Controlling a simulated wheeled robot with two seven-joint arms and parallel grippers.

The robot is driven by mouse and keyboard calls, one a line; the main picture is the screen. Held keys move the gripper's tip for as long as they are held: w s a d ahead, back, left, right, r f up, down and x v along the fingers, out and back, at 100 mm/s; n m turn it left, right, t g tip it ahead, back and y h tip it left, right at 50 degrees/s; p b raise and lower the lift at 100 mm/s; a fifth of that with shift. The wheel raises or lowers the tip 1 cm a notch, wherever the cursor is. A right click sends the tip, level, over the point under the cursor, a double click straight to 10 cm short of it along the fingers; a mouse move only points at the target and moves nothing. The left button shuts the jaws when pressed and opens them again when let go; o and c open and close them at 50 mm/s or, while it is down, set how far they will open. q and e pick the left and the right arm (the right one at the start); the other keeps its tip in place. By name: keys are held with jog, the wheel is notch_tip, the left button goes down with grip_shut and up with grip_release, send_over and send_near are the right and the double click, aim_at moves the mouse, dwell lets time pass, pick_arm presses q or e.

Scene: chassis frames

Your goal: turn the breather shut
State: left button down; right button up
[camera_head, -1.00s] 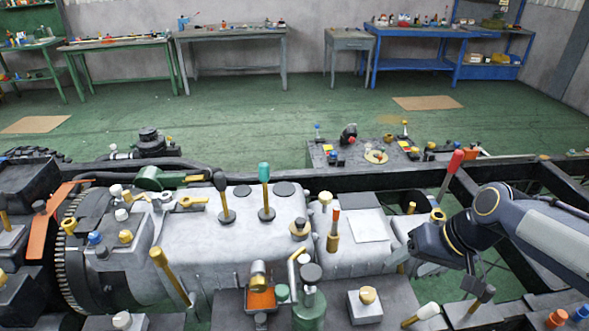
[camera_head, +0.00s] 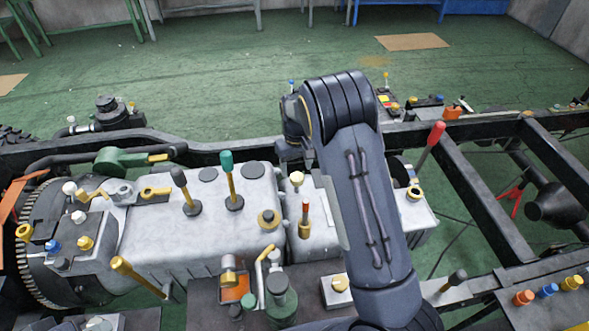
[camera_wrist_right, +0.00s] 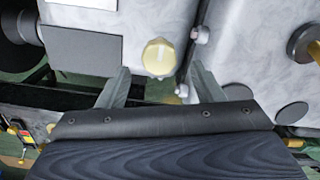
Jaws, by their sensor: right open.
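A small knob with a pale yellow cap, which looks like the breather, stands on the grey housing in the head view (camera_head: 296,178). In the right wrist view the pale knob (camera_wrist_right: 159,57) lies ahead of my right gripper (camera_wrist_right: 160,85), centred between the lines of its two fingers. The fingers are spread apart with nothing between them, and the knob looks untouched. In the head view my right forearm reaches over the housing, and the fingertips are hidden. My left gripper is not in view.
A red-tipped lever (camera_head: 303,216) stands close in front of the knob. A green-knobbed lever (camera_head: 233,180) and a black-knobbed lever (camera_head: 186,190) rise to the left. A red-handled lever (camera_head: 430,143) stands to the right. The dark chassis rail (camera_head: 240,148) runs behind.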

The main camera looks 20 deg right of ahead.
aim_at(297, 176)
jog(key=shift+f, duration=1.7)
jog(key=shift+c, duration=0.2)
jog(key=c, duration=0.9)
